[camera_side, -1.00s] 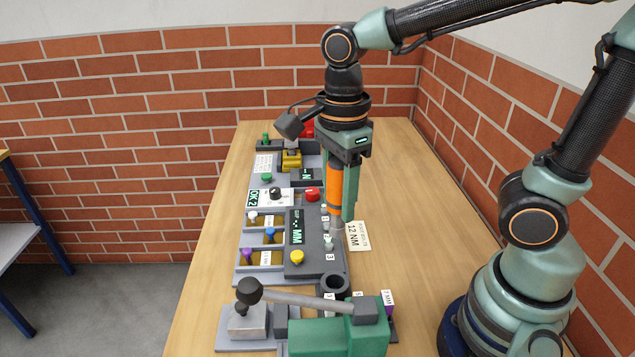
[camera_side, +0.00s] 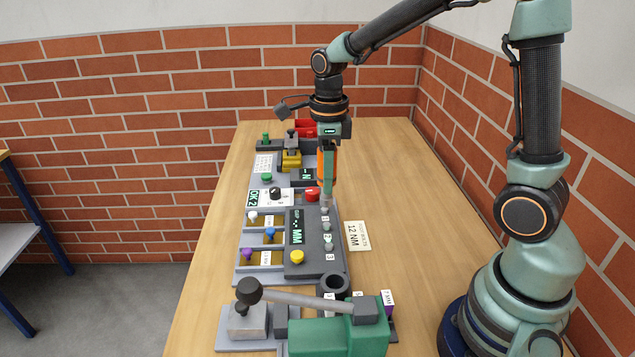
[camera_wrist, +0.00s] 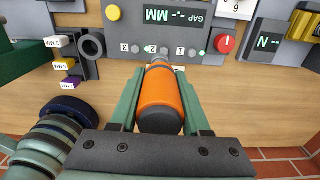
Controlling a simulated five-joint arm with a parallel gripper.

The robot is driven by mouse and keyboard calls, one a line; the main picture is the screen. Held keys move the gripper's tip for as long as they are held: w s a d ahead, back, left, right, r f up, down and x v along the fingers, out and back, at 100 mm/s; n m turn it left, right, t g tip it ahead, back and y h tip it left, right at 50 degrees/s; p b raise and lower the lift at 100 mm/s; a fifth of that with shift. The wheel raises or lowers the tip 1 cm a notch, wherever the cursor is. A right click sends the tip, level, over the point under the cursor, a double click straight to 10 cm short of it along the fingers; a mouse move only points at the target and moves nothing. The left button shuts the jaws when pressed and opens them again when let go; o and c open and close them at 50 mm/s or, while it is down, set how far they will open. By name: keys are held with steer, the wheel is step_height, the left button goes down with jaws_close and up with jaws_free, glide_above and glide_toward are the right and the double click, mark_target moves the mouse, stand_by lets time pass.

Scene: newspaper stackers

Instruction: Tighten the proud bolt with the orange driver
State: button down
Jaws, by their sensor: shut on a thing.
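My gripper (camera_side: 327,192) is shut on the orange driver (camera_side: 321,165) and holds it upright, tip down. In the wrist view the driver (camera_wrist: 160,103) lies between the two green fingers (camera_wrist: 157,78). The driver's grey tip is over the far end of the bolt row on the dark gauge block (camera_side: 312,262). Other bolts (camera_side: 328,239) of the row stand nearer the camera, by printed numbers. Whether the tip touches a bolt cannot be told. I cannot tell which bolt stands proud. The block's display (camera_wrist: 170,16) reads GAP and MM.
A red knob (camera_side: 312,194) is close beside the driver. A 12 NM card (camera_side: 357,236) lies right of the block. A green lever press (camera_side: 340,334) and a dark round holder (camera_side: 335,284) stand in front. The table's right side (camera_side: 410,230) is clear.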

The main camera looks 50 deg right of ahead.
mark_target(327, 201)
steer(key=shift+w+d+f, duration=0.25)
steer(key=shift+d+f, duration=0.05)
steer(key=shift+d, duration=0.15)
steer(key=shift+f, duration=2.8)
steer(key=shift+f, duration=0.55)
stand_by(1.1)
steer(key=shift+r, duration=2.55)
